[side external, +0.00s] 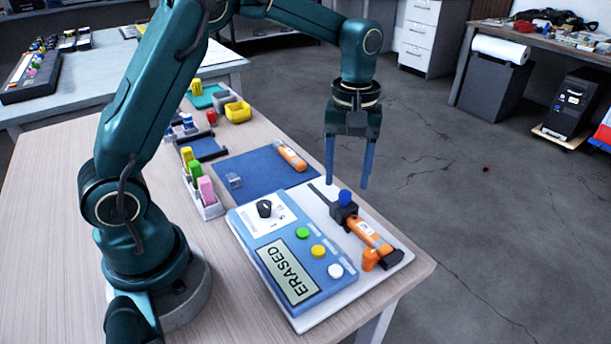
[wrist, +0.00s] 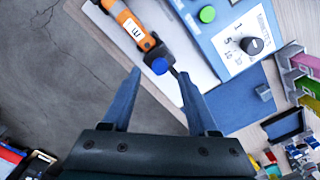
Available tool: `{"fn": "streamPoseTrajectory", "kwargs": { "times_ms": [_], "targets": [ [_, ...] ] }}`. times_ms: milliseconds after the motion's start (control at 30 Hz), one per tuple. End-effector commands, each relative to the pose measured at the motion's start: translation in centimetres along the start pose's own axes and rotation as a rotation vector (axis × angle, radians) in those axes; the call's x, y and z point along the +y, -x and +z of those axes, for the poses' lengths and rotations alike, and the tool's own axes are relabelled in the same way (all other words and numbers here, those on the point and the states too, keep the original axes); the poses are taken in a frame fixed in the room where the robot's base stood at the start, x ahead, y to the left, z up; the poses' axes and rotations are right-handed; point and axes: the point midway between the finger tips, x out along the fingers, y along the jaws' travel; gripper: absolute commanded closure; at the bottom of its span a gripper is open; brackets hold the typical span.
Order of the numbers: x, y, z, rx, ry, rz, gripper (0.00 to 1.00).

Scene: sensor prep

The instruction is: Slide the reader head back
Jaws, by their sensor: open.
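The reader head is a dark block (side external: 341,213) with a blue knob (side external: 345,197) on top. It sits at the near end of a dark slot (side external: 321,194) in the pale base plate, against the end of an orange sensor (side external: 368,232). In the wrist view the blue knob (wrist: 159,66) lies between my fingertips, with the sensor (wrist: 127,22) beyond it. My gripper (side external: 347,185) is open and empty, pointing down above the knob. It also shows in the wrist view (wrist: 159,72). I cannot tell the exact height gap.
A blue tester (side external: 285,252) reads "ERASED" and has green, yellow and white buttons and a black dial. A blue mat (side external: 240,165) holds another orange sensor (side external: 291,155) and a small clear block (side external: 234,181). A rack of coloured pieces (side external: 207,205) stands left. The table edge is close on the right.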

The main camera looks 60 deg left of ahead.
Motion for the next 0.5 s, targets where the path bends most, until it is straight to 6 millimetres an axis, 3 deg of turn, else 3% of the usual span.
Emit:
{"fn": "streamPoseTrajectory", "kwargs": {
  "times_ms": [200,500],
  "targets": [
    [0.0,-2.5,0.0,-0.001,-0.001,-0.001,0.41],
    [0.0,-3.0,0.0,0.001,-0.001,0.001,0.41]
  ]
}}
